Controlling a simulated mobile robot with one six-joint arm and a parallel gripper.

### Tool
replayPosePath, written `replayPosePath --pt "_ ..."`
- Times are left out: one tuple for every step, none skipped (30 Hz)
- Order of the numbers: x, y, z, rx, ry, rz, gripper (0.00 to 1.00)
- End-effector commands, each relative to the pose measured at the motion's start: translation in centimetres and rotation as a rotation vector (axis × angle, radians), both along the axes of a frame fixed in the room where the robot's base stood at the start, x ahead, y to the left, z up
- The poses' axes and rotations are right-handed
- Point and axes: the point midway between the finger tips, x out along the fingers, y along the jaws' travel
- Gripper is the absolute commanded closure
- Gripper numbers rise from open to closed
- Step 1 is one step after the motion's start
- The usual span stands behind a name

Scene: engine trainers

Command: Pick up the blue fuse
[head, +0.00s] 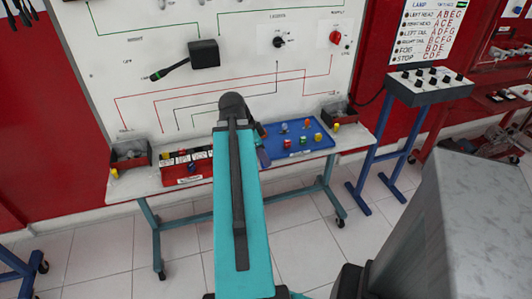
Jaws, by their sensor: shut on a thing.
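My teal arm rises through the middle of the head view, and a small dark and bluish part of it shows at its right side. My gripper does not show; the arm hides that area, so its fingers and anything between them cannot be seen. A small light-blue piece (284,127) stands on the blue tray (271,158) on the bench. Another small blue piece (191,168) shows at the red box (172,180) left of the arm. Both are too small to tell whether either is the blue fuse.
Small coloured pieces, including a red one (287,143) and a green one (303,141), stand on the blue tray. A white wiring panel (120,75) rises behind. A grey switch box (430,88) stands right.

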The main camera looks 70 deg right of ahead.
Motion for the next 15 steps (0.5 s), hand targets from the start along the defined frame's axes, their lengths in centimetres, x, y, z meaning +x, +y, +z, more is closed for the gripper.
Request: replayPosePath --pt "-0.11 0.43 0.0 -0.001 -0.001 0.0 1.0" --pt "-0.12 0.54 0.03 -0.001 -0.001 0.0 1.0" --pt "-0.14 0.68 0.05 -0.001 -0.001 0.0 1.0" --pt "-0.16 0.76 0.07 -0.001 -0.001 0.0 1.0" --pt "-0.17 0.82 0.08 -0.001 -0.001 0.0 1.0" --pt "-0.18 0.89 0.09 -0.001 -0.001 0.0 1.0" --pt "-0.18 0.91 0.1 -0.001 -0.001 0.0 1.0" --pt "-0.18 0.92 0.11 -0.001 -0.001 0.0 1.0" --pt "-0.18 0.94 0.11 -0.001 -0.001 0.0 1.0" --pt "-0.18 0.94 0.11 -0.001 -0.001 0.0 1.0" --pt "-0.18 0.93 0.12 -0.001 -0.001 0.0 1.0" --pt "-0.18 0.93 0.12 -0.001 -0.001 0.0 1.0" --pt "-0.18 0.92 0.11 -0.001 -0.001 0.0 1.0" --pt "-0.18 0.91 0.11 -0.001 -0.001 0.0 1.0" --pt "-0.19 0.92 0.11 -0.001 -0.001 0.0 1.0"
